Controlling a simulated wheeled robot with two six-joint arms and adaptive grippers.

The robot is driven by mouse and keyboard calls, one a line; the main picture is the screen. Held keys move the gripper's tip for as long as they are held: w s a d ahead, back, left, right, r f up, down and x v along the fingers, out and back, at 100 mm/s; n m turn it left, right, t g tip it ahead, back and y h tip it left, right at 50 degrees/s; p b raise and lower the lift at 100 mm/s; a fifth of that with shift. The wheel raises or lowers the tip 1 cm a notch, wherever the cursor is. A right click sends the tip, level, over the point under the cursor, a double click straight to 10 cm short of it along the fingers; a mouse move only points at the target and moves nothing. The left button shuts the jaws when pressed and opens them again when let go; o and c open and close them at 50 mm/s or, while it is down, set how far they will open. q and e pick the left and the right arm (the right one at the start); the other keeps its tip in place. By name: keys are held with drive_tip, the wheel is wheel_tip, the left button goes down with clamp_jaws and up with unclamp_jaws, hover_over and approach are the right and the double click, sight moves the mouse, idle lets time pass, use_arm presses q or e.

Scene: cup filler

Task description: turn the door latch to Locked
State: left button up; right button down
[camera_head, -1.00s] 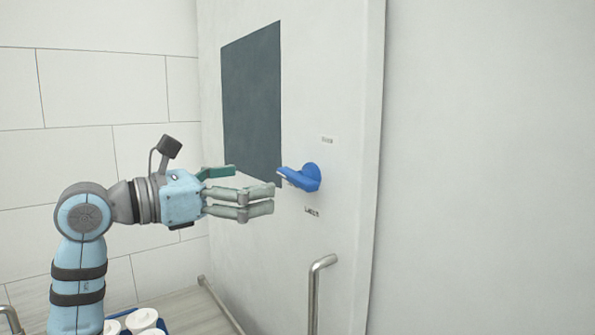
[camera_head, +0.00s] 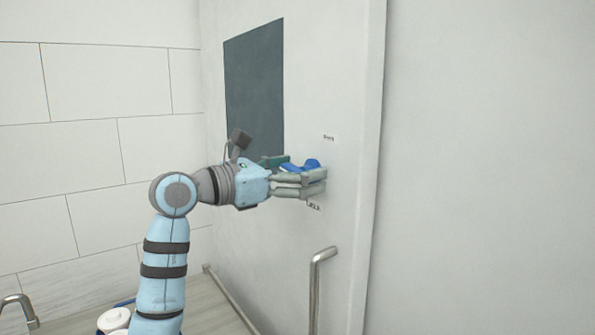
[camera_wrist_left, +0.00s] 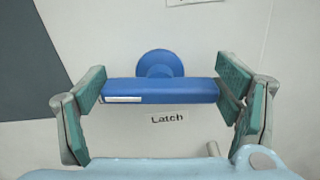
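The blue door latch (camera_head: 312,163) is on the white door, partly hidden by my left gripper (camera_head: 318,182) in the head view. In the left wrist view the latch lever (camera_wrist_left: 160,91) lies level below its round hub (camera_wrist_left: 160,64). My left gripper (camera_wrist_left: 160,84) is open, with one finger pad at each end of the lever. The right pad is close to the lever's end; I cannot tell if it touches. A label reading "Latch" (camera_wrist_left: 167,118) is below the lever. My right gripper is not in view.
A second small label (camera_head: 328,138) is above the latch, too small to read. A metal door handle (camera_head: 316,285) stands out below it. A dark window panel (camera_head: 254,90) is to its left. White cups (camera_head: 114,319) stand at the bottom left.

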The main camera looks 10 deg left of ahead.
use_arm(q)
drive_tip(key=shift+r+n+p, duration=0.1)
drive_tip(key=shift+n+p, duration=0.7)
drive_tip(key=shift+p, duration=0.35)
drive_tip(key=shift+f, duration=0.2)
drive_tip(key=o, duration=0.9)
drive_tip(key=shift+w, duration=0.1)
drive_tip(key=shift+o, duration=0.9)
drive_tip(key=shift+w+d, duration=0.1)
drive_tip(key=shift+w, duration=0.05)
drive_tip(key=v, duration=1.2)
